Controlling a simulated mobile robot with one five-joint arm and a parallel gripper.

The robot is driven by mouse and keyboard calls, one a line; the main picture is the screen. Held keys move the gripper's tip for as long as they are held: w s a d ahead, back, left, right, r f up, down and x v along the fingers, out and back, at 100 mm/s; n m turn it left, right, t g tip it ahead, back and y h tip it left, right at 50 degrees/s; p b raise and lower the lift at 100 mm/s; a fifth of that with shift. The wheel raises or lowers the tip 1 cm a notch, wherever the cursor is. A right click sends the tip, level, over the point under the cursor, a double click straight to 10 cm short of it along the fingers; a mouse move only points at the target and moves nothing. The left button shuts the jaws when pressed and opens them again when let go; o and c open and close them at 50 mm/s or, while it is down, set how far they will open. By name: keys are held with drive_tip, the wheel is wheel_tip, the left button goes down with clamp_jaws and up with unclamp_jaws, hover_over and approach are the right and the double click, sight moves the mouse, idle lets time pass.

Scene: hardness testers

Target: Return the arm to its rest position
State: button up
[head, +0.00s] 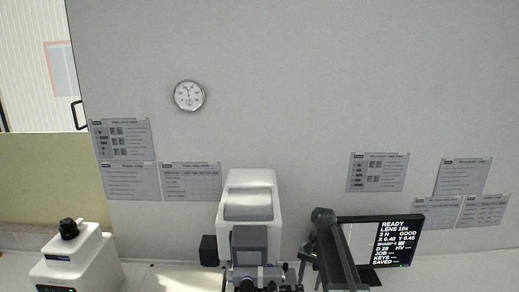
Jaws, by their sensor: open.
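My dark arm rises from the bottom edge, right of the middle, in the head view, up to a rounded joint. My gripper (307,257) shows small and dark just left of that link, with small green marks near it. It is open, and nothing can be seen between its jaws. It is close to the right side of the white hardness tester (249,190). I cannot tell whether it touches the tester. Part of the gripper is hidden by my arm link.
A black screen (398,240) with white text stands right of my arm, partly behind it. Another white tester (75,262) with a black knob is at the lower left. A grey wall holds a round clock (189,96) and several paper sheets. The space above my arm is clear.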

drive_tip(key=s+n+t+h, duration=0.25)
drive_tip(key=s+n, duration=0.25)
drive_tip(key=s, duration=0.6)
wheel_tip(320, 180, down, 23)
drive_tip(key=s+a+b, duration=0.1)
drive_tip(key=s+b, duration=0.1)
drive_tip(key=b, duration=2)
drive_tip(key=shift+y, duration=0.35)
drive_tip(key=shift+s, duration=0.1)
